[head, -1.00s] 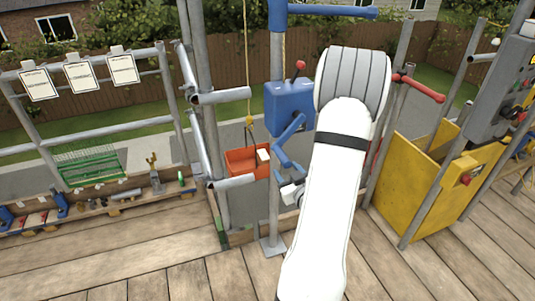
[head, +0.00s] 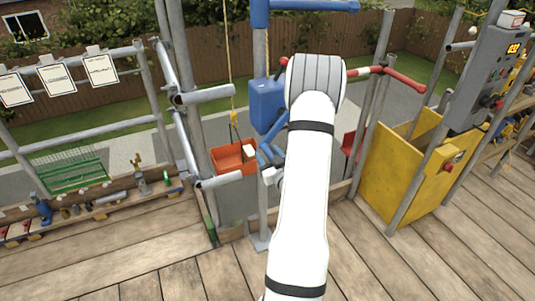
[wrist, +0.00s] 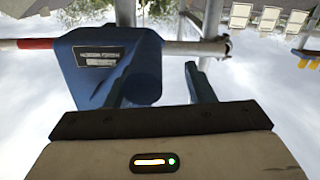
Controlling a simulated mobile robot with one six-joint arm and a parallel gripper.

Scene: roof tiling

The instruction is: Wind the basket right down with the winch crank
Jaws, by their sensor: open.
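The orange basket (head: 232,158) hangs on a yellow rope (head: 230,70) just beyond the deck edge, left of a grey post, with a small white item at its right side. The blue winch box (head: 267,104) is fixed to that post; it also fills the upper left of the wrist view (wrist: 85,70). Blue crank-like parts (head: 268,155) show below the box, partly behind my white arm, and I cannot tell where the crank grip is. My gripper (wrist: 158,72) is open close to the winch box, its two dark fingers apart. I see nothing clearly held between them.
A yellow bin-like enclosure (head: 400,185) and a grey control panel (head: 485,75) stand on the right. A red handle (head: 405,80) sticks out above the enclosure. A shelf with tools and a green wire basket (head: 70,168) is at the left. The wooden deck in front is clear.

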